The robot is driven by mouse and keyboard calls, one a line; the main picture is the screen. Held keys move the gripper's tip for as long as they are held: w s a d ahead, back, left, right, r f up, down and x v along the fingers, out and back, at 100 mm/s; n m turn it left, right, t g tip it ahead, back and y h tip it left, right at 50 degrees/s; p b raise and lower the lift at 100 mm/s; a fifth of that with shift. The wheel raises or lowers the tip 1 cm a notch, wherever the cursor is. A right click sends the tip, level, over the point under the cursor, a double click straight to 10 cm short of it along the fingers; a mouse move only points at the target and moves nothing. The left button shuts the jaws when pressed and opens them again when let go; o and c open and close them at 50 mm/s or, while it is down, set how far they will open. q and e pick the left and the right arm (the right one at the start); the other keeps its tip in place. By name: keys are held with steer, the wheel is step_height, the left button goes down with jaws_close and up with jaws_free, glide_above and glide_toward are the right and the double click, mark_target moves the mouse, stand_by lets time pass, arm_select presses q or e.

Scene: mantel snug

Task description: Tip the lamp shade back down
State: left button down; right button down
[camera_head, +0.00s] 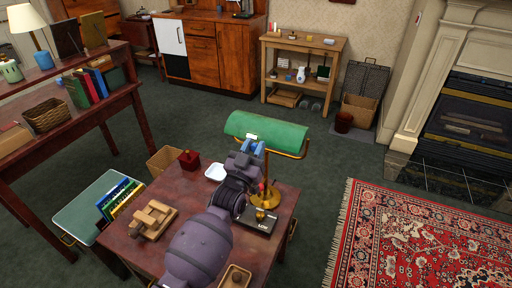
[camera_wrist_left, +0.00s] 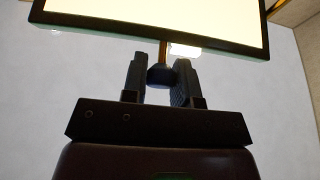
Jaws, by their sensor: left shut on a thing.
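My left gripper (camera_head: 252,148) is raised at the shade's near lower edge and partly hides the lamp. In the left wrist view, the shade's bright underside (camera_wrist_left: 155,12) fills the top. There my left gripper (camera_wrist_left: 160,82) is shut on a small dark knob (camera_wrist_left: 160,76) below the shade, with a thin brass rod above it. My right gripper is not in view.
The table (camera_head: 185,200) also holds a wooden block piece (camera_head: 153,219), a dark red box (camera_head: 189,160), a white dish (camera_head: 215,172) and a small wooden tray (camera_head: 235,278). A shelf desk (camera_head: 75,115) stands at left. Open carpet lies beyond the lamp.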

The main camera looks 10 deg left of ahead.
arm_select(q)
steer(key=shift+f+b, duration=0.3)
steer(key=shift+f, duration=0.7)
steer(key=c, duration=0.9)
jaws_free()
steer(key=shift+r, duration=0.2)
steer(key=v, duration=1)
steer(key=shift+s+f, duration=0.2)
steer(key=shift+s, duration=0.1)
steer(key=shift+f, duration=0.1)
